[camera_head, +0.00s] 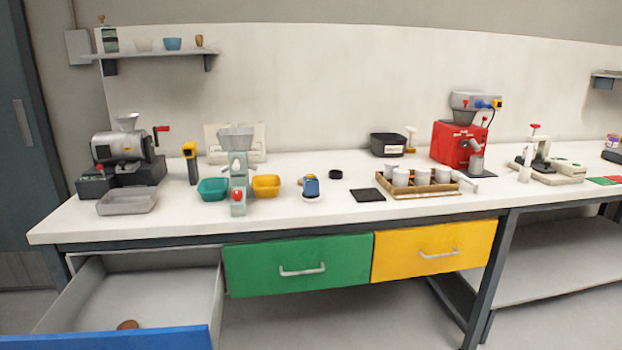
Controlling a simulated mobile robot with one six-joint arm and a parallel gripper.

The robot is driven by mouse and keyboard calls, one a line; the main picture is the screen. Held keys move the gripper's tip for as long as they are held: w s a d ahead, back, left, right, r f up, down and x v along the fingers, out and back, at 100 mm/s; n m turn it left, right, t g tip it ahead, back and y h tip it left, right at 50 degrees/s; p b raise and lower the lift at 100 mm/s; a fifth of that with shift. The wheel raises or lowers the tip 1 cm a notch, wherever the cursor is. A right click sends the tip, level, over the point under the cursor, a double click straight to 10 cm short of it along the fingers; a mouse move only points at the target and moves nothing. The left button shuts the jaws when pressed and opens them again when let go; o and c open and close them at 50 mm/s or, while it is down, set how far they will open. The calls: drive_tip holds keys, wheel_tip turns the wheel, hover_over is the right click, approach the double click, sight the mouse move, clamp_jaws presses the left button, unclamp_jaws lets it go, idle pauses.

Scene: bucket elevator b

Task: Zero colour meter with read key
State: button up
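A small device with a blue top and a white base (311,187) stands near the middle of the white bench. It may be the colour meter, but it is too small to tell, and I cannot make out a read key on it. A small black round disc (336,174) lies just behind it to the right, apart from it. A flat black square pad (367,195) lies further right. My gripper is not in view.
A blue-fronted drawer (130,338) stands open at lower left with a brown object (127,325) inside. Green (300,265) and yellow (434,249) drawers are shut. A pale green grinder (238,170), a wooden tray (425,191) of cups and a red machine (459,142) occupy the bench.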

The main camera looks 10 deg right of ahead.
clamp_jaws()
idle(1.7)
